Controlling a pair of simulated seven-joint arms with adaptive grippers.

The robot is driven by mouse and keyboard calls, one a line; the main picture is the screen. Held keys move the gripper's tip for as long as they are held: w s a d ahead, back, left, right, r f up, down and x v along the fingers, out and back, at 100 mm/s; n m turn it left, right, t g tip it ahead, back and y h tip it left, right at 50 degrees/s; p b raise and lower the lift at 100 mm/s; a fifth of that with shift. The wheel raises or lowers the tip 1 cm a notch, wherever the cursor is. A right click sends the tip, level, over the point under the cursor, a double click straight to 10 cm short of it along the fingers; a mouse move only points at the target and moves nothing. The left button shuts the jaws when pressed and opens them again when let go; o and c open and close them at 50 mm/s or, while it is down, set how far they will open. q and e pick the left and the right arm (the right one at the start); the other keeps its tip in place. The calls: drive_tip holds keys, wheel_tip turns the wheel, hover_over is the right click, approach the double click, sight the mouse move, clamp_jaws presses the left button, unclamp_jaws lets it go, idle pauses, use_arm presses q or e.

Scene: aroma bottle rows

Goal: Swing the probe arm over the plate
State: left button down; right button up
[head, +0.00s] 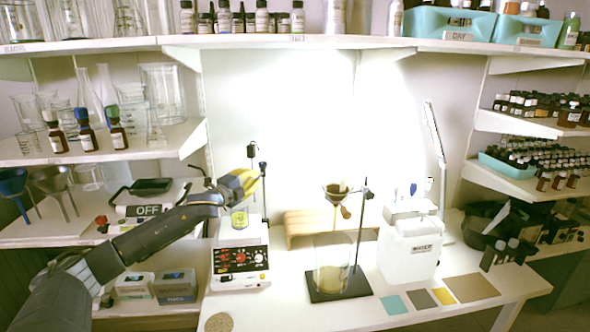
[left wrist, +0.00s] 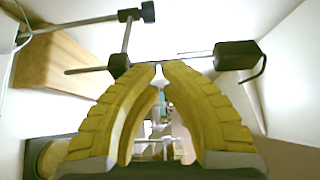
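The hot plate (head: 240,262) is a white unit with red knobs and a display, left of centre in the head view. A glass beaker (head: 239,219) with yellow-green marks stands on its plate. The probe arm shows in the left wrist view as a thin rod through a black clamp (left wrist: 120,66), with a black probe head (left wrist: 236,55) at its right end. My left gripper (head: 252,178) has yellow fingers and is above the beaker, beside the stand. In the left wrist view its fingertips (left wrist: 161,66) almost meet at the rod; whether they touch it is unclear. My right gripper is out of view.
A wooden rack (head: 312,222) stands right of the hot plate. A funnel stand with black base (head: 340,284) and a white dispenser (head: 408,250) are farther right. Glassware shelves line the left. The front of the white table is mostly clear, with a round cork mat (head: 219,322).

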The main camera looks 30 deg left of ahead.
use_arm(q)
drive_tip(key=shift+s+a, duration=0.2)
drive_tip(key=shift+a, duration=0.45)
drive_tip(key=shift+s+a, duration=0.2)
drive_tip(key=shift+a, duration=0.5)
drive_tip(key=shift+s+a, duration=0.2)
drive_tip(key=shift+a, duration=0.45)
drive_tip(key=shift+s, duration=0.1)
